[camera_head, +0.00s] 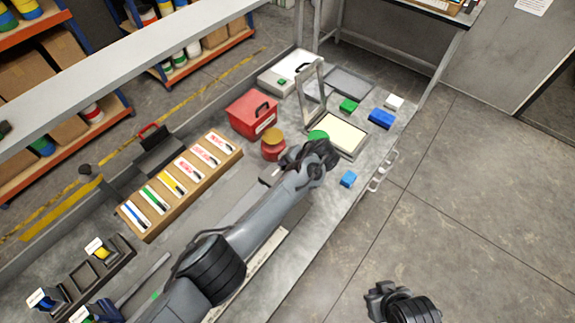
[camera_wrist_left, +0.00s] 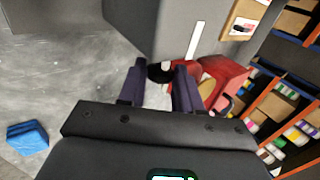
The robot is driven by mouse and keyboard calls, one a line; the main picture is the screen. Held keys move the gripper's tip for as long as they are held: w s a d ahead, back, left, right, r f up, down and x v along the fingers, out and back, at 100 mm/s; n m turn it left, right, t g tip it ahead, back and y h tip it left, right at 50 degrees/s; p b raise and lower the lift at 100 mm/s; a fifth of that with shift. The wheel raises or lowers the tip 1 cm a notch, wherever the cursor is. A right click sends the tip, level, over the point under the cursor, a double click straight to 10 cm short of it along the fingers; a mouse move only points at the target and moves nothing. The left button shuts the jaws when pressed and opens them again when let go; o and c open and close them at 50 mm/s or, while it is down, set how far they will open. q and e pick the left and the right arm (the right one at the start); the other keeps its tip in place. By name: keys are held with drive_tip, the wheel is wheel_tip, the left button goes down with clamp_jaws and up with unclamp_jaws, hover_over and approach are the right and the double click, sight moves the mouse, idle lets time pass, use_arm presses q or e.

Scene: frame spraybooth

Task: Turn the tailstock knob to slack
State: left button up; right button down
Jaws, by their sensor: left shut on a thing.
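My left gripper (camera_head: 312,153) is over the workbench and hides what is right at its fingertips in the head view. In the left wrist view its two dark fingers (camera_wrist_left: 160,82) stand either side of a dark round knob (camera_wrist_left: 158,72), which sits against a large grey block, the tailstock (camera_wrist_left: 165,30). The jaws are closed on the knob. It is partly hidden by the fingers, and its turn angle cannot be read. My right gripper (camera_head: 382,292) hangs over the floor at the lower right, away from the bench; its jaws are unclear.
A red can with a yellow lid (camera_head: 272,148) and a red toolbox (camera_head: 252,114) stand left of my left gripper. A framed cream panel (camera_head: 342,135) lies beyond it. A small blue block (camera_head: 348,179) lies to its right. A wooden rack (camera_head: 180,187) holds coloured cards.

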idle(0.4)
use_arm(q)
drive_tip(key=o, duration=1)
drive_tip(key=shift+o, duration=0.2)
drive_tip(key=p+v, duration=0.1)
drive_tip(key=v, duration=0.9)
drive_tip(key=shift+s+d+r, duration=0.2)
drive_tip(key=shift+d+r, duration=0.05)
